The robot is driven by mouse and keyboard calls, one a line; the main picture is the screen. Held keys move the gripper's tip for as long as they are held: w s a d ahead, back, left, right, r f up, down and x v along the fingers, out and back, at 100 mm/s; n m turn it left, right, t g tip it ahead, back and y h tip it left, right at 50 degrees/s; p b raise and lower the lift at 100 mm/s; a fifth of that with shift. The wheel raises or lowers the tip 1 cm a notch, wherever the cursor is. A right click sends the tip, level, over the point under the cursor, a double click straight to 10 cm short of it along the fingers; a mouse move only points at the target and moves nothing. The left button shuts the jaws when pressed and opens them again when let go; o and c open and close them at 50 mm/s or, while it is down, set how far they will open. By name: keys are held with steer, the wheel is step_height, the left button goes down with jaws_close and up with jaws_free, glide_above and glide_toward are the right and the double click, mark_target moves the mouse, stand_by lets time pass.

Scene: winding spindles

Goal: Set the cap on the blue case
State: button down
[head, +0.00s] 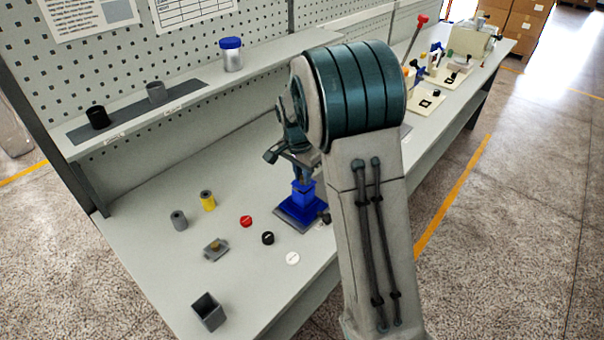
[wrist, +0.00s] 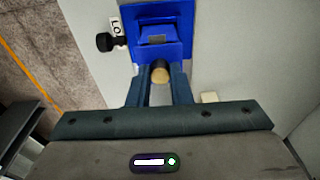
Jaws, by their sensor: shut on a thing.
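A blue fixture (head: 296,213) with a flat base and a raised block stands on the bench in the head view. It also shows at the top of the wrist view (wrist: 180,45), with a black knob at its left side. My gripper (wrist: 160,80) is shut on a small round tan-topped piece (wrist: 160,74) between its fingertips, right at the fixture's near edge in the picture. Whether this piece touches the fixture I cannot tell. Three small discs lie loose on the bench: red (head: 246,221), black (head: 268,238) and white (head: 292,258). I cannot make out a separate blue case.
A grey cylinder (head: 179,220), a yellow cylinder (head: 208,201), a grey block with a brass piece (head: 215,249) and an open dark box (head: 208,312) stand left of the fixture. The shelf holds a black cup (head: 97,117), a grey cup (head: 156,93) and a blue-lidded jar (head: 231,55).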

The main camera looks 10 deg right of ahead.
steer(key=shift+f+b, duration=0.5)
steer(key=shift+f, duration=0.1)
stand_by(0.6)
steer(key=c, duration=1.2)
jaws_free()
steer(key=shift+c, duration=0.2)
step_height(320, 180, up, 14)
steer(key=s+a+b, duration=0.1)
steer(key=shift+a, duration=0.2)
steer(key=shift+s+f, duration=0.1)
